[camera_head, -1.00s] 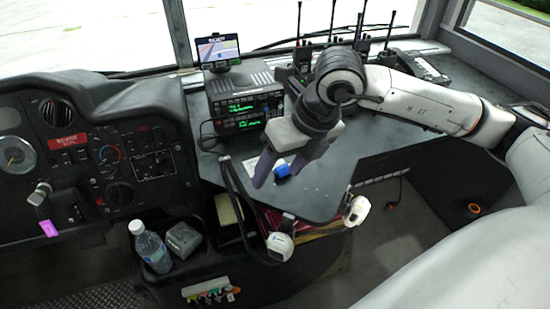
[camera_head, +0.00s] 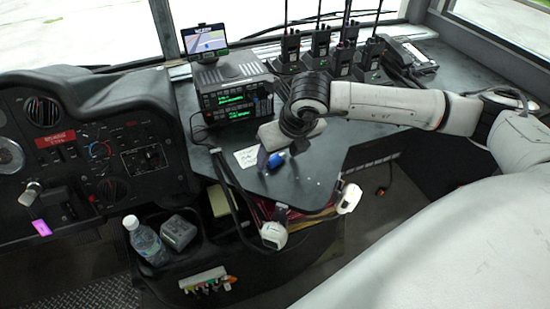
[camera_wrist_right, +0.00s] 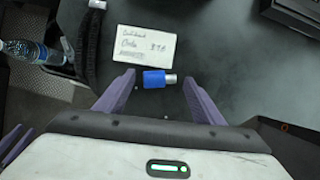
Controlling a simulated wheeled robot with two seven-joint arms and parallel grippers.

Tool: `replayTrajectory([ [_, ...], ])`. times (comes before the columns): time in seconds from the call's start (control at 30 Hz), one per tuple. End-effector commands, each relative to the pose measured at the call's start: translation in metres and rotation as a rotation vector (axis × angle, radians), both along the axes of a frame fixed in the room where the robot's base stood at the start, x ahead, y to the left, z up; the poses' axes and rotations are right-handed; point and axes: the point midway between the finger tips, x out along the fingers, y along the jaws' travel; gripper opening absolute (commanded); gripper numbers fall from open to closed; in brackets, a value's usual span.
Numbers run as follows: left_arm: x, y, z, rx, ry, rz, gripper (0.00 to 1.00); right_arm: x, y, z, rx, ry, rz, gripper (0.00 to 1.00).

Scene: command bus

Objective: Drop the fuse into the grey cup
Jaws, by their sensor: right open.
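The fuse (camera_head: 277,160), a short blue cylinder, lies on the dark table. In the right wrist view the blue fuse (camera_wrist_right: 155,79) shows a silver end on the right. My right gripper (camera_wrist_right: 158,79) is open, with one purple finger on each side of the fuse and gaps left and right. In the head view my right gripper (camera_head: 280,156) is low over the table and partly hides the fuse. A grey squarish object (camera_head: 179,232) sits in the console beside a bottle; I cannot tell whether it is the grey cup.
A white note (camera_wrist_right: 146,46) lies just beyond the fuse. A radio unit (camera_head: 232,97) and several handheld radios (camera_head: 318,48) stand at the back. A water bottle (camera_head: 146,240) stands in the console. Two white handsets hang at the table's front edge.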

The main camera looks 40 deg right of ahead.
Motion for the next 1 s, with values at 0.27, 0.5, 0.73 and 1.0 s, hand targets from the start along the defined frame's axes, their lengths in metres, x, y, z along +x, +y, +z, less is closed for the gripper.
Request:
replayTrajectory([
  [0.27, 0.0, 0.001, 0.0, 0.001, 0.0, 0.001, 0.31, 0.001, 0.0, -0.002, 0.001, 0.0, 0.0, 0.57],
  [0.5, 0.001, 0.001, 0.001, 0.002, -0.003, 0.002, 0.31, 0.001, 0.0, -0.002, 0.001, 0.0, 0.0, 0.19],
  [0.73, 0.002, 0.002, 0.002, 0.001, -0.006, 0.003, 0.31, 0.001, 0.0, -0.001, 0.001, 0.0, 0.0, 0.15],
  [1.0, 0.003, 0.002, 0.0, 0.001, -0.007, 0.002, 0.31, 0.002, 0.0, 0.037, 0.002, -0.005, 0.0, 0.15],
])
